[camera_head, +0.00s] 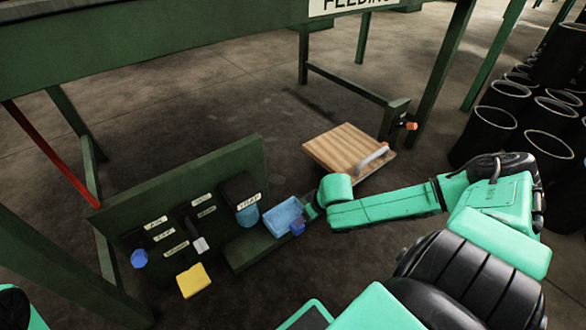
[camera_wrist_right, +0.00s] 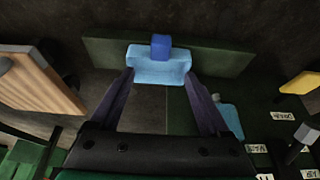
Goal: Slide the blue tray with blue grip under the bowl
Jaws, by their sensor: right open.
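The light-blue tray (camera_head: 283,213) with its darker blue grip (camera_head: 297,228) sits at the right end of the green ledge (camera_head: 246,254). In the right wrist view the tray (camera_wrist_right: 158,68) and grip (camera_wrist_right: 160,45) show near and between the fingertips. My right gripper (camera_wrist_right: 160,77) is open, one finger toward each end of the tray; contact is unclear. In the head view the right gripper (camera_head: 312,208) is just right of the tray, partly hidden. A rounded light-blue thing (camera_head: 247,216), perhaps the bowl, sits left of the tray below a dark housing (camera_head: 240,188). My left gripper is not in view.
The green panel (camera_head: 180,195) carries several white labels. A yellow block (camera_head: 193,280) and a small blue knob (camera_head: 139,259) are at its left. A wooden board (camera_head: 345,149) with a metal handle lies behind my right arm. Black sleeves (camera_head: 490,130) stand at the right.

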